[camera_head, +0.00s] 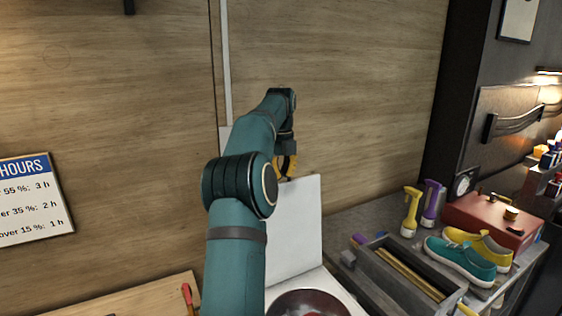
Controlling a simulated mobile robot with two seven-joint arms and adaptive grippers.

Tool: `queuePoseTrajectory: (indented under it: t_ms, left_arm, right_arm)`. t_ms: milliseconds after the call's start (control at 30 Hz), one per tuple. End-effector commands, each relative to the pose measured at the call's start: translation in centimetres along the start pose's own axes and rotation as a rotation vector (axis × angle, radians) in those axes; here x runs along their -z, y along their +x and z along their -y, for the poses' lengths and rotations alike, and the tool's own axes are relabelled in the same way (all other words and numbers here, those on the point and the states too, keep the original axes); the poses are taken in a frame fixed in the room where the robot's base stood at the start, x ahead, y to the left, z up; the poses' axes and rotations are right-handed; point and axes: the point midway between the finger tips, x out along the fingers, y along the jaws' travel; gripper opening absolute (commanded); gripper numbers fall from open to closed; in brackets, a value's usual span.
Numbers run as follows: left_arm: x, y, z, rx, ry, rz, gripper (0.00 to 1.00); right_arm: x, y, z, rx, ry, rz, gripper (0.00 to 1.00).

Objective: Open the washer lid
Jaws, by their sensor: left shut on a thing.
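The white washer lid (298,228) stands raised, close to upright, behind the washer's opening. The round dark opening (305,299) of the washer shows at the bottom edge of the view, with something reddish inside. My left arm reaches up across the middle of the view and hides the lid's left part. My left gripper (287,170) is at the top edge of the lid and is shut on it; its fingertips are partly hidden. My right gripper is not in view.
A grey workbench on the right holds a grey wooden tray (372,285), yellow (411,212) and purple (432,203) spray bottles, teal (460,260) and yellow sneakers, and a red box (490,215). A wooden wall stands behind the lid. A wooden surface (140,302) lies at lower left.

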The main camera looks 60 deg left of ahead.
Motion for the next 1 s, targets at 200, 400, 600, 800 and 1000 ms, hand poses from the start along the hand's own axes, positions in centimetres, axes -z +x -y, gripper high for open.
queuePoseTrajectory:
  t_ms: [200, 400, 600, 800, 1000]
  left_arm:
    - [0.0, -2.8, 0.1, 0.003, 0.000, 0.003, 0.00]
    - [-0.2, -4.3, 0.1, 0.001, 0.000, 0.003, 0.00]
    - [-0.1, -5.2, 0.0, 0.000, 0.000, 0.002, 0.00]
    - [0.0, -5.7, -0.1, 0.001, 0.000, 0.001, 0.00]
    - [0.1, -5.8, -0.1, 0.000, 0.000, 0.000, 0.00]
  right_arm:
    - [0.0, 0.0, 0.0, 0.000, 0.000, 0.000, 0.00]
    - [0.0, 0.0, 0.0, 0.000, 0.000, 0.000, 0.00]
    - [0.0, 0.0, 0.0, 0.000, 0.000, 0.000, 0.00]
    - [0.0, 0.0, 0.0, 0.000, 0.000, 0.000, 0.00]
    - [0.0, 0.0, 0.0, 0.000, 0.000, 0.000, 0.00]
